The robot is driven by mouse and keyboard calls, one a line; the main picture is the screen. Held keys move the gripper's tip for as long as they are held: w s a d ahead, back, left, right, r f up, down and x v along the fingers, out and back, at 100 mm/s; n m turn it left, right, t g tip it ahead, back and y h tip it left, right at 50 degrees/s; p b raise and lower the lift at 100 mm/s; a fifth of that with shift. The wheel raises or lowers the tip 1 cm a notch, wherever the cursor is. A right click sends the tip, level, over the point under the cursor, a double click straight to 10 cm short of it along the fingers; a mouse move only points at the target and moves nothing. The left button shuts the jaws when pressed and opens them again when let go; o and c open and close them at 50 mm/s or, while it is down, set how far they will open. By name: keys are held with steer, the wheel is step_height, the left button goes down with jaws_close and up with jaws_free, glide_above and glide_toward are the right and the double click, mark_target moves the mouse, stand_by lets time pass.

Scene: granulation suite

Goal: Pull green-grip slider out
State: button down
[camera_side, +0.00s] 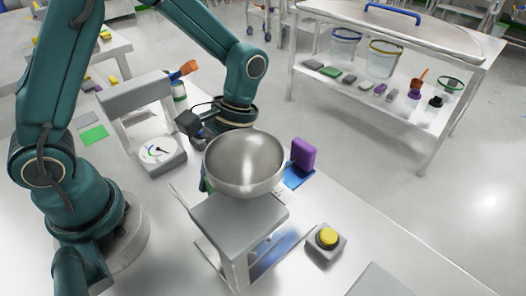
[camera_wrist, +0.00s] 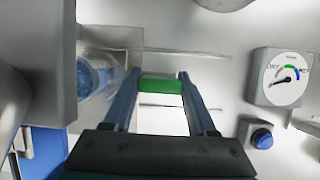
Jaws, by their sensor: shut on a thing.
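The green grip (camera_wrist: 160,84) of the slider lies between the two fingertips of my gripper (camera_wrist: 160,78) in the wrist view. The fingers are shut on it from left and right. Pale transparent panels show around the grip; how far the slider is out I cannot tell. In the side view the fingertips and the green grip are hidden behind the steel bowl (camera_side: 245,165), which sits on a grey stand (camera_side: 228,222).
A dial gauge (camera_side: 160,152) stands left of the bowl; the wrist view shows a dial (camera_wrist: 287,76) and a blue button (camera_wrist: 262,138) at right. A purple block (camera_side: 303,155) and a yellow button (camera_side: 327,238) are right of the stand.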

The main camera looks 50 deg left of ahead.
steer(key=a, duration=1.2)
steer(key=shift+w+a, duration=0.1)
steer(key=shift+a, duration=0.25)
steer(key=shift+c, duration=1.2)
jaws_free()
steer(key=shift+o, duration=0.2)
steer(key=shift+d, duration=0.1)
steer(key=shift+v, duration=2.6)
